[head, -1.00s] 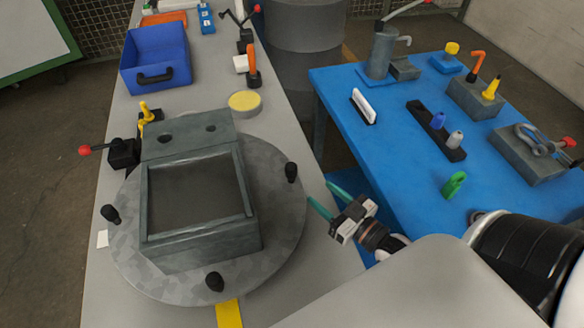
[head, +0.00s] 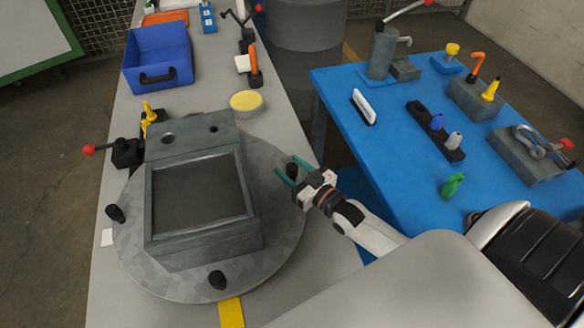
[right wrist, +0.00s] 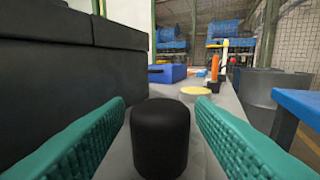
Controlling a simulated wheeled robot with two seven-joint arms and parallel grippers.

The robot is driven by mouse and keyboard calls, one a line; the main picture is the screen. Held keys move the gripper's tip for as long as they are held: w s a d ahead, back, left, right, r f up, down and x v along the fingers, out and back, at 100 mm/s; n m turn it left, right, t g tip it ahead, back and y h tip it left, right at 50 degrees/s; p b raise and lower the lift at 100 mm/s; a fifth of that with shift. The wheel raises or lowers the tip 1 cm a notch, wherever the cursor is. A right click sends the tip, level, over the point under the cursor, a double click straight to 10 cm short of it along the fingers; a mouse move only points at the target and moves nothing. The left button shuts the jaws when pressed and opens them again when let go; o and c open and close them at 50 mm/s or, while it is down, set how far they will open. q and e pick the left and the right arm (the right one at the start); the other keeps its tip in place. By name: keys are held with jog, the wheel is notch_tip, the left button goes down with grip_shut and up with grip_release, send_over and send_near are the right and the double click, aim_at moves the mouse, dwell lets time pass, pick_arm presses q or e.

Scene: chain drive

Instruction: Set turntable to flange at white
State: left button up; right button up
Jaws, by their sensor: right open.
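The round grey turntable (head: 290,228) lies on the bench and carries a dark grey open box-shaped housing (head: 205,245). A flange plate with two holes (head: 188,146) is on the housing's far side. Black knobs stand on the turntable's rim, at the left (head: 115,213) and near side (head: 217,280). A white mark (head: 107,237) lies on the bench left of the turntable. My right gripper (head: 289,172) is open, its teal fingers either side of the right-hand black knob. In the right wrist view this knob (right wrist: 160,138) stands between the fingers, with gaps showing. My left gripper is out of view.
A yellow strip (head: 231,313) lies at the turntable's near edge. A red-tipped lever (head: 88,149) and a yellow handle (head: 149,113) stand at its far left. A blue bin (head: 157,60) and a yellow disc (head: 246,103) are farther back. A blue table (head: 390,150) with tools is at right.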

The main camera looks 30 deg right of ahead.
grip_shut()
